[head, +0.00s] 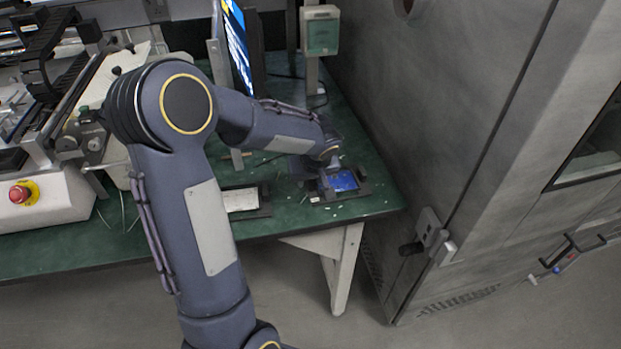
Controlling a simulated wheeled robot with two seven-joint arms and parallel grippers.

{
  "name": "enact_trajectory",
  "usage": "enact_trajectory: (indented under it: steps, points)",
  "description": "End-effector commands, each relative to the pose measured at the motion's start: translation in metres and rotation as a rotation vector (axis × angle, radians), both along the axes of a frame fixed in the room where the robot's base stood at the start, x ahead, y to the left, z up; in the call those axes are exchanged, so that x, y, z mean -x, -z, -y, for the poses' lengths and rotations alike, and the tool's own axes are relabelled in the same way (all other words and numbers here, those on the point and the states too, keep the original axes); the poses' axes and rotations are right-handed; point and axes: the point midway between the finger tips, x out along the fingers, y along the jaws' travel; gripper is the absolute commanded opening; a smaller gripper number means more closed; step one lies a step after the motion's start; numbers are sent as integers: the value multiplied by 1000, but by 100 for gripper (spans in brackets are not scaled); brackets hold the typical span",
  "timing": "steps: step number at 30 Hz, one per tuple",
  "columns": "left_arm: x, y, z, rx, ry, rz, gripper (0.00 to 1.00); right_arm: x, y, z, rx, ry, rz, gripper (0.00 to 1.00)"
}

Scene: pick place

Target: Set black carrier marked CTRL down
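A black carrier with a bright blue panel (343,181) is at the right end of the green table (300,218), close to its front edge. I cannot read a CTRL mark on it. My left arm reaches over the table, and my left gripper (312,170) is at the carrier's left and back side. Its fingers are mostly hidden by the wrist, so I cannot see whether they hold the carrier, or whether the carrier rests fully on the table. A second black carrier with a pale plate (241,200) lies to the left, partly behind my arm. My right gripper is not in view.
A screen (238,45) and a green-and-white box on a post (320,32) stand behind. A machine with a red button (20,194) is at the left. A tall grey cabinet (440,110) stands close to the table's right. Small pale scraps dot the tabletop.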

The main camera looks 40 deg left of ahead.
Motion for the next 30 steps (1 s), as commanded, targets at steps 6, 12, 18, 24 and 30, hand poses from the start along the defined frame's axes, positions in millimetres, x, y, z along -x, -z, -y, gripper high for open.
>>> enact_trajectory:
  steps: [6, 12, 18, 24, 30]
  points:
    - [1, -11, 2, -1, 0, 4, 34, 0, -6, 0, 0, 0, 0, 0]
    - [11, -50, 14, -2, 0, 7, 34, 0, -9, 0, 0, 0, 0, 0]
    - [22, -88, 26, -1, 1, 5, 34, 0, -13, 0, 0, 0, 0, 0]
    - [29, -110, 33, 0, 1, 3, 34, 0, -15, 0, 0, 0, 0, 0]
    - [66, -122, 45, 49, 97, -9, 34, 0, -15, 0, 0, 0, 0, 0]
